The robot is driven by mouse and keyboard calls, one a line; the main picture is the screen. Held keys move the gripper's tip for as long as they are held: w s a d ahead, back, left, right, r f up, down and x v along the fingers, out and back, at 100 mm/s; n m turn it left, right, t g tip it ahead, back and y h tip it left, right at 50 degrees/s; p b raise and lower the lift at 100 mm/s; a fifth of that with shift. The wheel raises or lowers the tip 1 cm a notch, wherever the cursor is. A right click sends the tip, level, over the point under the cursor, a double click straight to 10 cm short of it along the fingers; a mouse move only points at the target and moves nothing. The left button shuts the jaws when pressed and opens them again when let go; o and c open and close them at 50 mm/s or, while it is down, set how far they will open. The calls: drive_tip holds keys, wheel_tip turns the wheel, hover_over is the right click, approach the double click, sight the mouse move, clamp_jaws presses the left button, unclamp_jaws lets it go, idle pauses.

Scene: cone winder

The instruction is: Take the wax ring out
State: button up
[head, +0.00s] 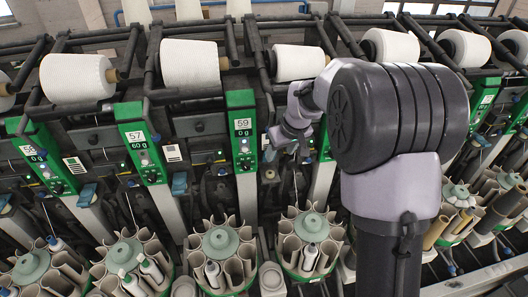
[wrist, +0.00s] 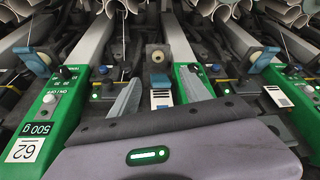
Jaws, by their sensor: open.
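A small cream wax ring (wrist: 158,55) with a dark centre sits on the machine front in the wrist view, between two green-faced posts. My gripper (wrist: 160,92) is open, with its two grey fingers spread to the left and right below the ring in the picture. Nothing shows between the fingers, and they look apart from the ring. My arm hides part of the machine there, and I cannot tell the ring apart in that view.
Green panels (head: 243,125) with buttons and number plates flank each unit. White yarn cones (head: 190,64) lie along the top. Round magazines of tubes (head: 220,245) stand below.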

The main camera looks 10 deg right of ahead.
drive_tip(key=b, duration=0.2)
approach(270, 173)
wheel_tip(270, 173, down, 3)
drive_tip(key=x, duration=0.2)
drive_tip(key=w+b+x, duration=0.1)
drive_tip(key=x, duration=0.2)
drive_tip(key=shift+w+a, duration=0.1)
drive_tip(key=shift+w, duration=0.05)
drive_tip(key=shift+r, duration=0.15)
clamp_jaws()
